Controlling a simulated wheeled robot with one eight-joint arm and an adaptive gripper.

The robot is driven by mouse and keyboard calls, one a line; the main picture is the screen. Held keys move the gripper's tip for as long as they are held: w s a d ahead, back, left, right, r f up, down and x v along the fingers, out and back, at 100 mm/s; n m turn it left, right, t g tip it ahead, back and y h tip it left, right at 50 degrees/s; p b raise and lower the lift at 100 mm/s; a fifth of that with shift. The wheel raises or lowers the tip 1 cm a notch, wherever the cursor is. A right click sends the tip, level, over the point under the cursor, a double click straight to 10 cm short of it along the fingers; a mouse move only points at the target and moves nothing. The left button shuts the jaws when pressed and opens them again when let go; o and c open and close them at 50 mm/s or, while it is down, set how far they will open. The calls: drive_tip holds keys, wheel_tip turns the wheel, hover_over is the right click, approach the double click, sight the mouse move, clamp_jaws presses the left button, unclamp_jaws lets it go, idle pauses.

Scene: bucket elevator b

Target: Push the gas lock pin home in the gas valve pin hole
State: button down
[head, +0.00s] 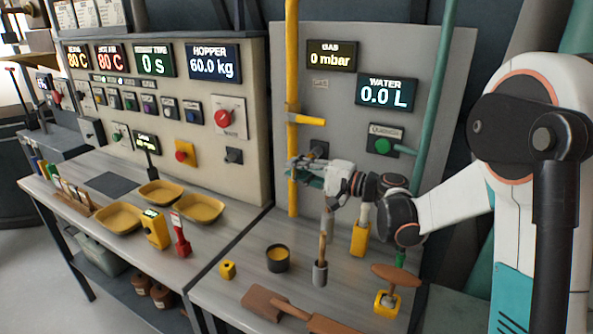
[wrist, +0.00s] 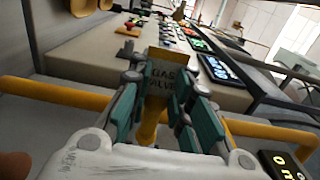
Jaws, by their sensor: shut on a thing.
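My gripper (head: 300,168) is at the yellow gas pipe (head: 292,60), below the yellow valve handle (head: 308,119). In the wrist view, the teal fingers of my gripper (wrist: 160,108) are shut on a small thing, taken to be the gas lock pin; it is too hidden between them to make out. The plate marked GAS VALVE (wrist: 168,78) shows just beyond the fingertips. The gas pipe (wrist: 55,97) crosses behind the fingers. The pin hole is hidden, so I cannot tell how deep the pin sits.
The gas display (head: 332,56) reads 0 mbar, with the water display (head: 387,93) beside it. A green pipe (head: 432,85) runs down at the right. Below my arm the bench holds a dark cup (head: 277,259), a wooden-handled tool (head: 320,270) and a yellow block (head: 228,270).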

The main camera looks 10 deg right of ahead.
drive_tip(key=shift+w+d, duration=0.35)
drive_tip(key=shift+w, duration=0.15)
drive_tip(key=c, duration=1.4)
unclamp_jaws()
drive_tip(key=shift+s+d, duration=0.1)
drive_tip(key=v, duration=1.1)
drive_tip(key=shift+s+d, duration=0.25)
